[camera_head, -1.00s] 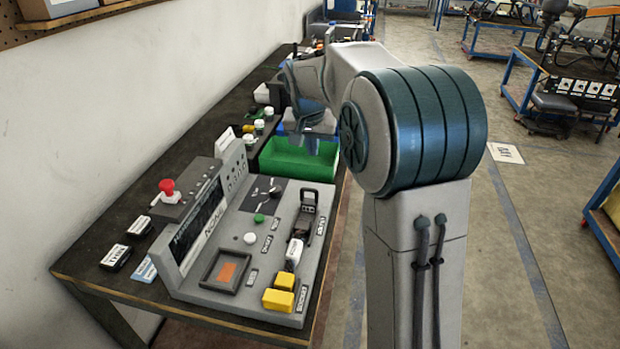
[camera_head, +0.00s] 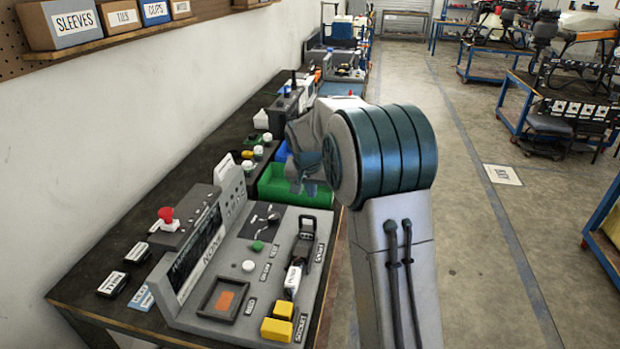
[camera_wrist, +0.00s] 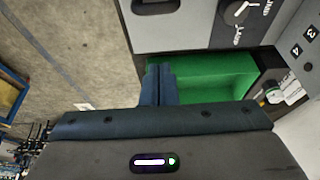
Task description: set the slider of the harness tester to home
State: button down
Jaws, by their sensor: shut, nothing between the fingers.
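The harness tester (camera_head: 228,290) is a grey sloped console on the bench, with a raised dark display panel at its left. At its right side is a black handled fixture (camera_head: 305,238), with a white piece (camera_head: 292,281) in front of it. I cannot tell which part is the slider or where its home mark is. A dark panel with a rotary knob (camera_head: 268,217) sits at the back; the knob also shows in the wrist view (camera_wrist: 237,13). My gripper (camera_head: 307,188) is shut and empty, above the green bin behind the tester. Its fingers show in the wrist view (camera_wrist: 158,85).
The green bin (camera_head: 275,190) stands right behind the tester. A red mushroom button (camera_head: 166,214) on a grey box is to the left. Yellow blocks (camera_head: 278,328) sit at the tester's front right. Several small-topped items stand left of the bin.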

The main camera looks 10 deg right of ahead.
aim_at(308, 226)
jog(key=shift+s+a+f+p, duration=0.25)
jog(key=shift+s+a+f, duration=0.1)
jog(key=shift+s+f, duration=0.4)
jog(key=shift+s+a+f+p, duration=0.3)
jog(key=shift+s+f, duration=0.35)
jog(key=shift+f, duration=0.2)
